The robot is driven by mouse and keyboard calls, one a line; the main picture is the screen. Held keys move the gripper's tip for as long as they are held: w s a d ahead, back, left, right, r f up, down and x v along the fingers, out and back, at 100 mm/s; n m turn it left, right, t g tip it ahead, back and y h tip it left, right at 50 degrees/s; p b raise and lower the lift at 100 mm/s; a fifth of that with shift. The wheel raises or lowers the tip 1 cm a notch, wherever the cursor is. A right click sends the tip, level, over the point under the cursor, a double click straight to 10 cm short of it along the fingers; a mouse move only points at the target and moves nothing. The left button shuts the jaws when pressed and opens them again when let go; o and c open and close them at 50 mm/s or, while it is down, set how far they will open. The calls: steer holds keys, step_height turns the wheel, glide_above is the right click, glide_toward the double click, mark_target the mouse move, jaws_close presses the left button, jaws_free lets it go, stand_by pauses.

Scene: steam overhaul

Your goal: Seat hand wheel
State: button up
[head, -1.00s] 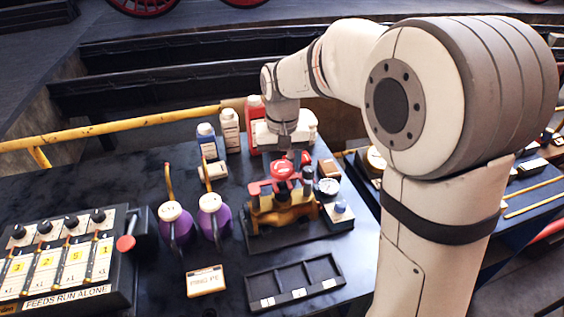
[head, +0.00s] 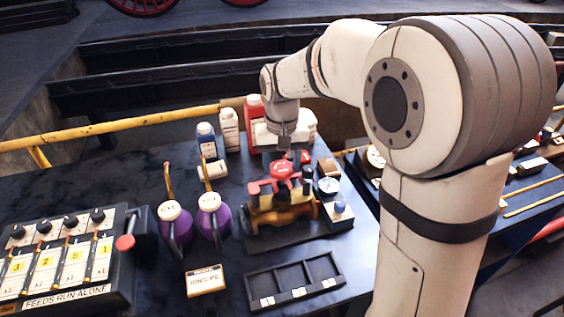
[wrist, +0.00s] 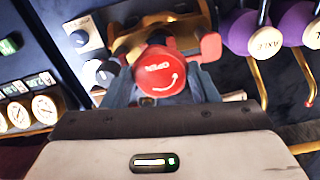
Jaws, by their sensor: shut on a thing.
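The red hand wheel (head: 282,169) has a raised hub and stands over the brass valve body (head: 284,216) on its dark base. In the wrist view the hand wheel (wrist: 161,72) shows white "OPEN" lettering and a curved arrow on its hub. My gripper (wrist: 161,84) is shut on the hand wheel, one finger on each side of the hub. The brass body (wrist: 150,35) shows just beyond the wheel. The join between wheel and valve is hidden, so I cannot tell whether they touch.
Two purple oil cans (head: 214,216) are on the left, with bottles (head: 229,130) behind. An empty-looking three-slot tray (head: 296,283) lies in front.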

steer(key=shift+f, duration=0.15)
steer(key=shift+f+b, duration=0.45)
steer(key=shift+f, duration=0.2)
stand_by(0.4)
steer(key=o, duration=1.6)
steer(key=shift+a, duration=0.1)
steer(key=shift+c, duration=0.2)
